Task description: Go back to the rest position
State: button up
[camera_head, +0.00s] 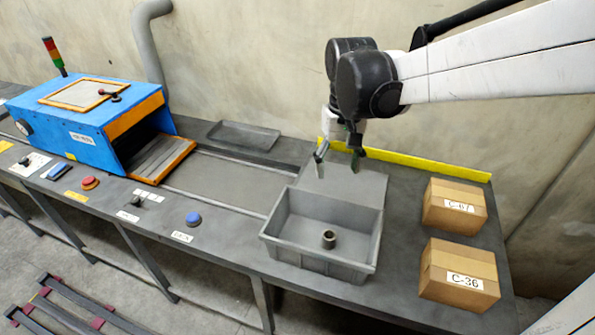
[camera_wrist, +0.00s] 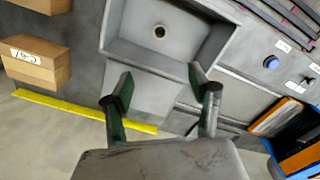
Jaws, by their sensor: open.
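My gripper (camera_head: 338,158) hangs above the table behind the grey bin, over a flat grey plate (camera_head: 345,183). Its fingers are spread wide with nothing between them. The wrist view shows the same open fingers (camera_wrist: 160,100) with green inner pads. The grey bin (camera_head: 290,254) stands in front of the gripper; it also shows at the top of the wrist view (camera_wrist: 150,58). A small dark metal cylinder (camera_head: 328,239) with a hole stands on the bin's floor, apart from the gripper.
Two cardboard boxes, C-07 (camera_head: 455,207) and C-36 (camera_head: 458,275), stand to the right. A yellow strip (camera_head: 420,164) edges the table's back. A shallow grey tray (camera_head: 243,135) lies at the back. A blue machine (camera_head: 90,118) with an open orange-edged front stands left. Buttons line the front edge.

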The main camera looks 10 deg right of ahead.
dwell(0.3)
jog(key=s+t+b, duration=0.3)
jog(key=s+t, duration=0.4)
jog(key=s, duration=0.7)
jog(key=shift+f, duration=0.2)
jog(key=shift+c, duration=0.2)
dwell(2.6)
